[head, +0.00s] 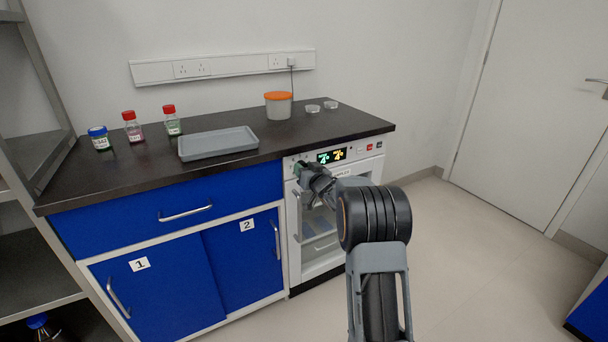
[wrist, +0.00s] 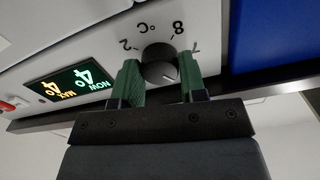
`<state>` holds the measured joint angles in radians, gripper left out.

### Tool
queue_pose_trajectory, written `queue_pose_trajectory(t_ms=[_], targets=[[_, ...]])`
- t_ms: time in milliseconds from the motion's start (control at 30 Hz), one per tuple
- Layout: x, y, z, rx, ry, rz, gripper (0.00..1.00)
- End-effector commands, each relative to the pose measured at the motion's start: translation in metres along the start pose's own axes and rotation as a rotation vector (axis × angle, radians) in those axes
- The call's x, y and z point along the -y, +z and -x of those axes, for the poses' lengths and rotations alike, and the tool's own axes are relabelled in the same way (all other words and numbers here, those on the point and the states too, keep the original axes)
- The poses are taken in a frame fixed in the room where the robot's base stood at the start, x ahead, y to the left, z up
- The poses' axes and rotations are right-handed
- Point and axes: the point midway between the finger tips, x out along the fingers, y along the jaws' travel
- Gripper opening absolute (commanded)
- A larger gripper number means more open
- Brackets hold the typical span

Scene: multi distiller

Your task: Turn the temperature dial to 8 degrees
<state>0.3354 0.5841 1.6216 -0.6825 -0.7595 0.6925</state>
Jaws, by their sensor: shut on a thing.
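The temperature dial (wrist: 158,72) is a dark round knob on the white panel, marked "2", "8" and "°C", which appear upside down in the wrist view. My gripper (wrist: 158,82) has its two green fingers on either side of the dial, shut on it. The display (wrist: 72,82) beside it reads 4° in green by "NOW" and 4° in yellow by "MAX". In the head view my gripper (head: 304,170) is at the left end of the appliance's front panel (head: 364,151) and hides the dial. The lit display also shows there (head: 331,156).
The glass-fronted appliance (head: 295,235) stands under the dark worktop (head: 340,124), beside blue cabinets (head: 240,255). A grey tray (head: 218,143), an orange-lidded tub (head: 278,106) and several small jars stand on top.

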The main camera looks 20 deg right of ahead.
Motion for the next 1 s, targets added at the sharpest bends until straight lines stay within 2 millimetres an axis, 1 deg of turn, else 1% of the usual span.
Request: queue_pose_trajectory(t_ms=[33, 100, 1000], targets=[[-0.0005, 0.0032, 0.0001, 0.0, 0.0, 0.043, 0.15], [-0.0006, 0.0035, 0.0001, 0.0, 0.0, 0.11, 0.15], [-0.0004, 0.0038, 0.0001, -0.001, 0.0, 0.965, 0.15]])
